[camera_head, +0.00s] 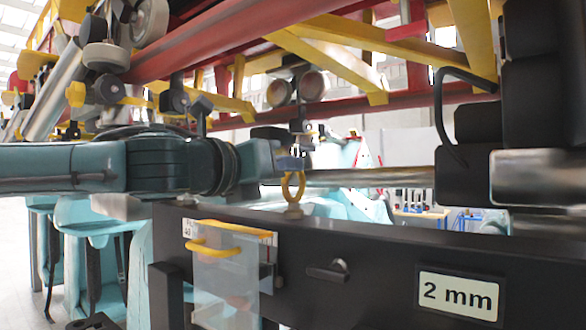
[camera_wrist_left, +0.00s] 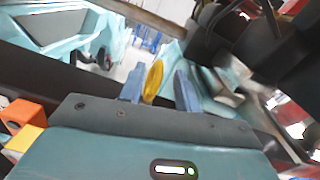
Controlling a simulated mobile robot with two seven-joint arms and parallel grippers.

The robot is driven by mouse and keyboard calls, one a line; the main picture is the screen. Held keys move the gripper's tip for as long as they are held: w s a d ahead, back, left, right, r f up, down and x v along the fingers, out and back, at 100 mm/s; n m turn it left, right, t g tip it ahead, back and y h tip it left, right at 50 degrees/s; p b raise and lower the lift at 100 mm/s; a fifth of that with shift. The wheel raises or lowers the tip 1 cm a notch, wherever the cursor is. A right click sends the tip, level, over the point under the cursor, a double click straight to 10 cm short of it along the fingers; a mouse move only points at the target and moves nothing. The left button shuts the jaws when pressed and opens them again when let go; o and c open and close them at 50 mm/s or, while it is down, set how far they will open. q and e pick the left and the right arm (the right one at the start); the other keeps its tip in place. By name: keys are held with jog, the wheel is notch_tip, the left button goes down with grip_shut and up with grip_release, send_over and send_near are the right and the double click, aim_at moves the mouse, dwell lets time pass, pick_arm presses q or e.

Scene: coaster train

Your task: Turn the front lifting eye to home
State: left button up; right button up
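The yellow lifting eye (camera_head: 293,186) stands upright on a small pale base on top of the dark beam (camera_head: 390,250) in the head view. My left gripper (camera_head: 290,163) comes in from the left, with its blue fingertips at the eye's upper part. In the left wrist view the eye (camera_wrist_left: 153,80) shows as a narrow ring between the two blue fingers of my left gripper (camera_wrist_left: 160,90). It is close to the left finger, and a gap shows before the right finger. I cannot tell if the left finger touches it. My right gripper is not in view.
A clear plate (camera_head: 225,285) with a yellow handle (camera_head: 215,248) hangs at the beam's front. A "2 mm" label (camera_head: 458,296) is on the beam. Red and yellow track framework (camera_head: 330,60) crosses overhead. Black blocks and a metal cylinder (camera_head: 545,172) crowd the right side.

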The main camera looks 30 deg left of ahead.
pick_arm(q)
jog(key=shift+w+d, duration=0.1)
jog(key=shift+w, duration=2)
jog(key=shift+c, duration=0.2)
grip_shut()
